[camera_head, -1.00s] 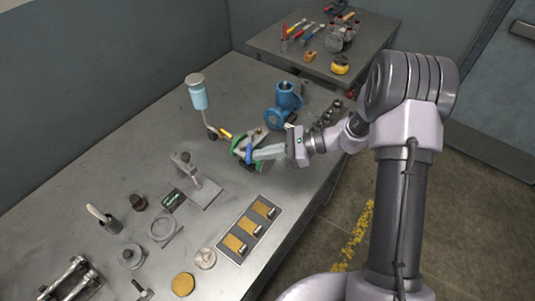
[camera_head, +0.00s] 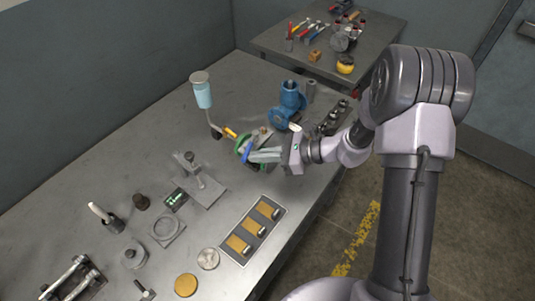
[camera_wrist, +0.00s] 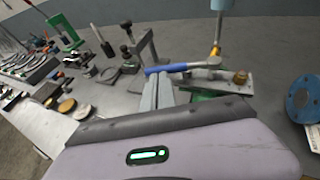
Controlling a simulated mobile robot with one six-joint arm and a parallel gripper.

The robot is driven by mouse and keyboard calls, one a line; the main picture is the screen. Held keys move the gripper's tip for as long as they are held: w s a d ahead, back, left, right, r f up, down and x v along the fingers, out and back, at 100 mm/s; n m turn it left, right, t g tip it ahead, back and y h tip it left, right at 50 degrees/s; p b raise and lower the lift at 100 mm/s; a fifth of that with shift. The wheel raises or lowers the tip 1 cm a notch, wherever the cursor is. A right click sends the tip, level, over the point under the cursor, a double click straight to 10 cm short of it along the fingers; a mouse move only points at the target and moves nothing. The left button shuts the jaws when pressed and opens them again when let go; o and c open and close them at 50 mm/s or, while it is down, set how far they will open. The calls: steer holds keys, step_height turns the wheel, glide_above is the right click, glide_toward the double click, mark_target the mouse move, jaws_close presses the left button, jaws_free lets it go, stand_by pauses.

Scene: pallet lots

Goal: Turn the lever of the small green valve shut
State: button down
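The small green valve (camera_head: 240,144) stands on the workbench, partly hidden by my gripper. Its blue lever (camera_head: 248,151) shows just beyond my fingertips. In the wrist view the lever (camera_wrist: 185,66) lies nearly level across the picture, with green of the valve (camera_wrist: 205,96) below it. My gripper (camera_head: 252,155) reaches in from the right. In the wrist view its two grey fingers (camera_wrist: 158,77) are close together, tips at the left part of the lever. They look shut with nothing between them; whether they touch the lever is hard to tell.
A larger blue valve body (camera_head: 288,104) stands behind my gripper. A cup on a stem (camera_head: 202,92) and a yellow-orange handle (camera_head: 230,132) are close behind the green valve. A metal stand (camera_head: 204,190) and a tray with yellow blocks (camera_head: 251,230) are nearer on the bench.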

steer(key=shift+s+a, duration=0.15)
steer(key=shift+a, duration=1.1)
